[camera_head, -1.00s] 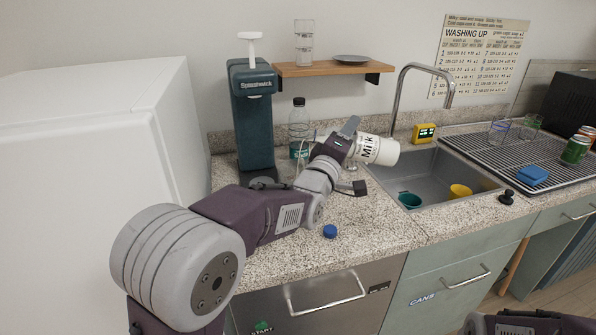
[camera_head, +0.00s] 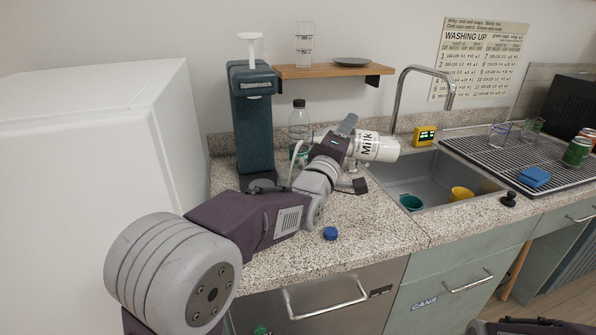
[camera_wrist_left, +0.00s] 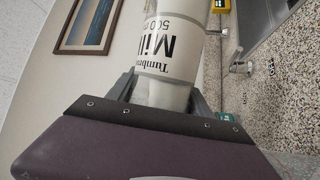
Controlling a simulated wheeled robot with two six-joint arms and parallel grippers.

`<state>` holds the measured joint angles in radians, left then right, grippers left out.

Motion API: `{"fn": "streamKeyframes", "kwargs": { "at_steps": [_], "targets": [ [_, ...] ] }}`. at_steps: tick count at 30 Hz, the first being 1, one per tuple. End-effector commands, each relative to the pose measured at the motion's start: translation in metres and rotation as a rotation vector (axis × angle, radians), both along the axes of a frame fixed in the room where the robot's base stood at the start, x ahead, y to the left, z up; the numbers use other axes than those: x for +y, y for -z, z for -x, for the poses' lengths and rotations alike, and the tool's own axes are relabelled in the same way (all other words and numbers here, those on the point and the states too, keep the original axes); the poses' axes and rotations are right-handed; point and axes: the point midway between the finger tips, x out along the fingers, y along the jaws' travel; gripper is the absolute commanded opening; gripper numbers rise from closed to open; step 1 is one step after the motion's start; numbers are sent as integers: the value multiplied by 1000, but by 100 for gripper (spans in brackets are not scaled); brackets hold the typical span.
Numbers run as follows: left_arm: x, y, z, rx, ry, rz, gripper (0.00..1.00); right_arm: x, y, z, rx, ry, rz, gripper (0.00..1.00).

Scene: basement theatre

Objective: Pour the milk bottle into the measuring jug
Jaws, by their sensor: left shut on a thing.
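The milk bottle (camera_head: 377,148), white with a black "Milk" label, lies nearly horizontal in the head view, one end pointing right above the sink's back left part. My left gripper (camera_head: 352,160) is shut around it at its left end. In the left wrist view the bottle (camera_wrist_left: 168,50) runs up and away from between the fingers (camera_wrist_left: 160,95), its label text upside down. I cannot make out a measuring jug for certain; a marked clear vessel (camera_head: 304,45) stands on the shelf. My right gripper is out of view.
A blue cap (camera_head: 330,233) lies on the speckled counter in front of my arm. A clear bottle (camera_head: 299,122) and a green dispenser (camera_head: 252,125) stand behind my arm. The sink (camera_head: 425,172) holds teal and yellow cups, with a curved tap (camera_head: 400,90) behind.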

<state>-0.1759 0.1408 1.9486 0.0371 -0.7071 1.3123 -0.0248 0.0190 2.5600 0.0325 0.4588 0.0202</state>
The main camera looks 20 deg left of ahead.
Motion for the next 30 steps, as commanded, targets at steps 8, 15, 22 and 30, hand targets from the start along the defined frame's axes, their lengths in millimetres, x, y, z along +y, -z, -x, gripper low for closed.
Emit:
{"fn": "streamKeyframes", "kwargs": {
  "at_steps": [8,15,22,30],
  "targets": [
    [0,-2,0,-7,0,12,0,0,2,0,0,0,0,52],
    [0,-2,0,-10,0,21,0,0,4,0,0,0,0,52],
    [0,-2,0,-12,0,29,0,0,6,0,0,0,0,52],
    [0,-1,0,-15,1,36,0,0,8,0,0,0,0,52]
  ]
}}
